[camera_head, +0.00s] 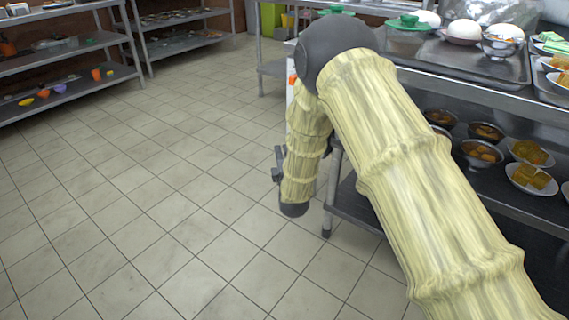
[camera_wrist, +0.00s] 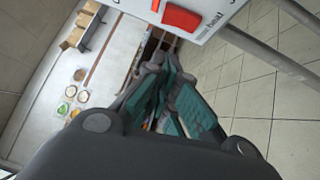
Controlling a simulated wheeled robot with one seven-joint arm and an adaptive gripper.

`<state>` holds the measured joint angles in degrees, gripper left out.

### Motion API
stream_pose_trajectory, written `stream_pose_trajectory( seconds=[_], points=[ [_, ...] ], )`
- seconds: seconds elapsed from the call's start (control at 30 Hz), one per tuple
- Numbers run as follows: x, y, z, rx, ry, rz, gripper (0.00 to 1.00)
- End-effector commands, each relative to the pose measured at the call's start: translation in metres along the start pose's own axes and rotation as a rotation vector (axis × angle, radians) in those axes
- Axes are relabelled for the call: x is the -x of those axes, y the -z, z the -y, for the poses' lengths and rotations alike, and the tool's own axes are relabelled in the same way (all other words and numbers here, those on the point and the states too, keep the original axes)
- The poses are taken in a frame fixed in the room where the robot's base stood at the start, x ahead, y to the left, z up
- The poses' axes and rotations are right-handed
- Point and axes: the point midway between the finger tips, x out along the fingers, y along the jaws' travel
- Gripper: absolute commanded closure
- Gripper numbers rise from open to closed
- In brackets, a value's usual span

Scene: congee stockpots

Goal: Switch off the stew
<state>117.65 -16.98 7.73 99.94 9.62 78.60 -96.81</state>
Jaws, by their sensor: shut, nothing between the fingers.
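A white panel (camera_wrist: 212,22) with a red rocker switch (camera_wrist: 181,17) and partly cut-off lettering is at the top of the wrist view. A second red part (camera_wrist: 155,5) is cut off by the top edge. My gripper (camera_wrist: 163,60) is shut and empty, its teal-padded fingers pointing toward the panel just below the switch. A gap seems to remain between them, but I cannot tell its depth. In the head view my arm hides most of the white panel, and only a dark part of my gripper (camera_head: 279,164) shows beside the arm. No stew pot is clearly visible.
A metal table (camera_head: 335,205) with bowls and plates (camera_head: 481,152) on its shelf stands at the right. Shelving (camera_head: 70,50) stands at the far left. The tiled floor (camera_head: 150,200) at the left is clear.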

Motion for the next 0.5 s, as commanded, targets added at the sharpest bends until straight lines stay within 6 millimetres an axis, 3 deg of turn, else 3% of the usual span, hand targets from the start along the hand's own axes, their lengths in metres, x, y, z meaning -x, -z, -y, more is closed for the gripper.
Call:
stream_pose_trajectory(
  seconds=[0.2,0.5],
  points=[
    [-0.036,-0.002,0.003,-0.002,-0.003,0.002,1.00],
    [-0.057,-0.024,0.001,0.000,-0.001,0.001,1.00]
  ],
)
